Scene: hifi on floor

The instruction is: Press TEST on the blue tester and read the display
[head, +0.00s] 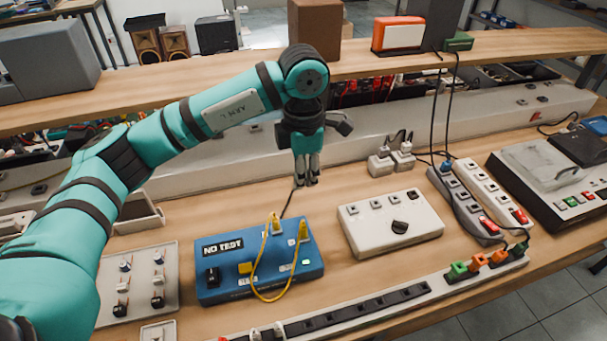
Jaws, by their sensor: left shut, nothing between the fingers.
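The blue tester (225,287) sits on the wooden bench in the middle of the head view. Its display (223,247) reads "NO TEST". A yellow lead (258,285) loops between yellow plugs on its top. A black knob or switch and a yellow block are at its left, and a small green-white patch is at its right. I cannot tell which part is TEST; its small labels are unreadable. My left gripper (306,183) points down, shut and empty, above the bench behind the tester's right end, apart from it. My right gripper is not in view.
A white box with a black knob (390,223) stands right of the tester. A grey switch panel (138,285) is to its left. A long power strip (375,303) runs along the front. Other strips (465,205) and cables are at the right. A raised shelf (200,80) spans the back.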

